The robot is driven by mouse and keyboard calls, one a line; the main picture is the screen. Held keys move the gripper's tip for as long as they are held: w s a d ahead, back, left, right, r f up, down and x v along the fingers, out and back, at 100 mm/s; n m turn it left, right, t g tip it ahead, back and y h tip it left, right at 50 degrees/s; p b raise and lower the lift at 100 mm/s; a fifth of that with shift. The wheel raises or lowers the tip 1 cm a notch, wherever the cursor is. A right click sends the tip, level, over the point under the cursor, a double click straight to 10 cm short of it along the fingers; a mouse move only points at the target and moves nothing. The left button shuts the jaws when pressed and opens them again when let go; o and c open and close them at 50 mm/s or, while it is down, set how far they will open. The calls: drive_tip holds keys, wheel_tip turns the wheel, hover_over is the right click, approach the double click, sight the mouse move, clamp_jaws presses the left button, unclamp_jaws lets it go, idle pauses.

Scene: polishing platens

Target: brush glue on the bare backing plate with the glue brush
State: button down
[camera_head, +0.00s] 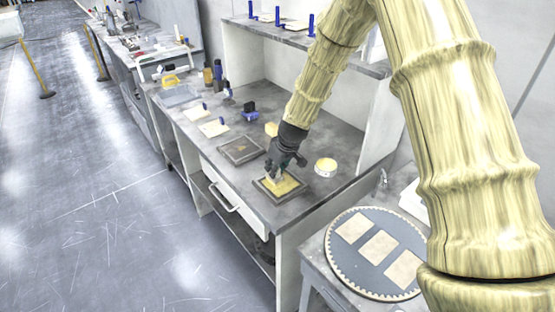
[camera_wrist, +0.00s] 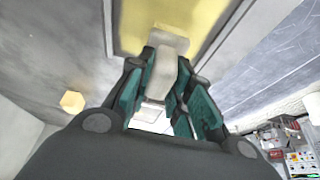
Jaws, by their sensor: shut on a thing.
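My gripper (camera_head: 285,168) is over the front of the workbench, pointing down, shut on the glue brush. In the wrist view the brush's pale body (camera_wrist: 166,72) sits between the teal-padded fingers (camera_wrist: 160,95). Under the gripper lies a dark-framed backing plate (camera_head: 262,190) with a yellow surface, which also fills the top of the wrist view (camera_wrist: 205,22). The brush's tip is at or just above this yellow surface; I cannot tell if it touches. A round tub with a yellowish top (camera_head: 326,167) stands to the right of the gripper.
A second dark plate (camera_head: 240,151) lies to the left, with pale cards (camera_head: 213,128) and small blue-handled tools (camera_head: 249,112) beyond. A shelf (camera_head: 300,38) rises behind the bench. A toothed round platen (camera_head: 340,273) with three pale squares sits at front right.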

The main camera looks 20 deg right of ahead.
drive_tip(key=shift+a, duration=0.75)
drive_tip(key=shift+w+d, duration=0.25)
drive_tip(key=shift+d, duration=0.6)
drive_tip(key=shift+w+d, duration=0.3)
drive_tip(key=shift+d, duration=0.6)
drive_tip(key=shift+w+d, duration=0.25)
drive_tip(key=shift+d, duration=0.6)
drive_tip(key=shift+a, duration=0.4)
drive_tip(key=shift+s+a, duration=0.3)
drive_tip(key=shift+a, duration=0.4)
drive_tip(key=shift+s+a, duration=0.35)
drive_tip(key=shift+a, duration=0.4)
drive_tip(key=shift+s+a, duration=0.3)
drive_tip(key=shift+a, duration=0.4)
drive_tip(key=shift+s+a+r+p, duration=0.1)
drive_tip(key=shift+a+r+p, duration=0.1)
drive_tip(key=shift+r+p, duration=0.25)
drive_tip(key=shift+s+a+r+p, duration=0.1)
drive_tip(key=shift+a+r+p, duration=0.1)
drive_tip(key=shift+r+p, duration=0.15)
wheel_tip(320, 180, up, 6)
drive_tip(key=p, duration=0.3)
drive_tip(key=shift+d, duration=0.1)
